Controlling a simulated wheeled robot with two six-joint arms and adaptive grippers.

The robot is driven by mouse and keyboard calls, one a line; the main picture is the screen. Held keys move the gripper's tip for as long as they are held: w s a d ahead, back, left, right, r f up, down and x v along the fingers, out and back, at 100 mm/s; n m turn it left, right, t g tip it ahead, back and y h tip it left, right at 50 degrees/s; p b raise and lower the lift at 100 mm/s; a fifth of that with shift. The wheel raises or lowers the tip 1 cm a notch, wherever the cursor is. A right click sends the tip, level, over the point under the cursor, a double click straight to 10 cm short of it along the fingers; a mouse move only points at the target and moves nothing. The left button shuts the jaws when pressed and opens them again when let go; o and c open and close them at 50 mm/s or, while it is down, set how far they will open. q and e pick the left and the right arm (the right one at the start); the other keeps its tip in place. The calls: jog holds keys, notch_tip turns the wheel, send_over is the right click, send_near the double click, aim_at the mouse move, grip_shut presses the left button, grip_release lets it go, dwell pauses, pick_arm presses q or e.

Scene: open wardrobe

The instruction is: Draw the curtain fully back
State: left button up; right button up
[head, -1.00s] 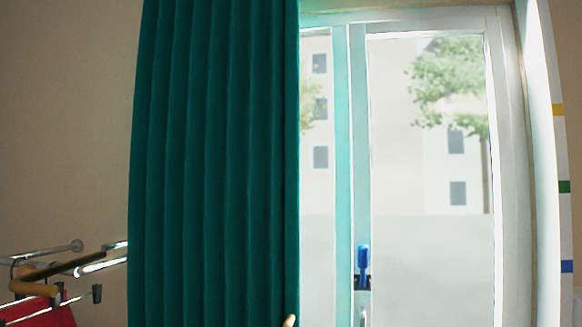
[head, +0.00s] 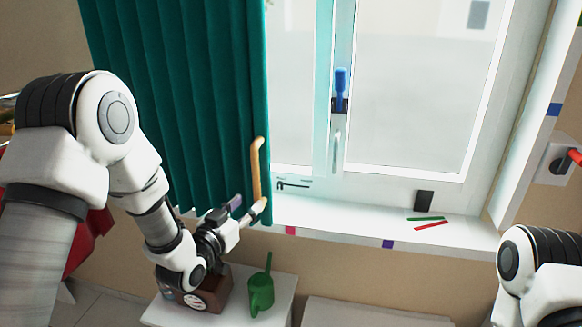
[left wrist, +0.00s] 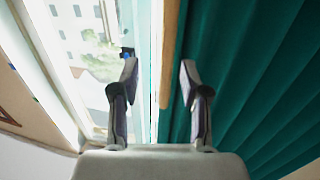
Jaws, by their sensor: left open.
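The green curtain (head: 180,100) hangs in folds over the left part of the window, its right edge short of the window's middle post. A wooden handle (head: 256,170) stands upright at that edge, low down. My left gripper (head: 249,207) is open at the handle's lower end. In the left wrist view, the open fingers (left wrist: 159,72) point up, with the wooden handle (left wrist: 169,50) between their lines and the curtain (left wrist: 240,80) to the right. I cannot tell whether the fingers touch the handle. My right arm shows at the lower right; its gripper is outside the picture.
The window (head: 410,90) is uncovered to the right, with a blue-gripped latch (head: 341,88). The sill (head: 350,228) holds a green and a red stick. Below stand a green watering can (head: 261,290) and a brown box (head: 208,293) on a white surface. A socket (head: 556,160) is at right.

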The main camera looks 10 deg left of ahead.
aim_at(254, 182)
pick_arm(q)
jog(key=w+r+p, duration=0.1)
jog(key=w, duration=0.1)
jog(key=w+p, duration=0.1)
jog(key=w, duration=0.2)
jog(key=w+d+r+p, duration=0.1)
jog(key=w, duration=0.1)
jog(key=shift+w+r, duration=0.25)
jog(key=shift+r, duration=0.1)
jog(key=shift+s+a, duration=0.1)
jog(key=shift+a, duration=0.15)
jog(key=shift+d, duration=0.15)
grip_shut()
pick_arm(e)
jog(key=r, duration=0.4)
jog(key=shift+s+a, duration=0.1)
jog(key=shift+a, duration=0.25)
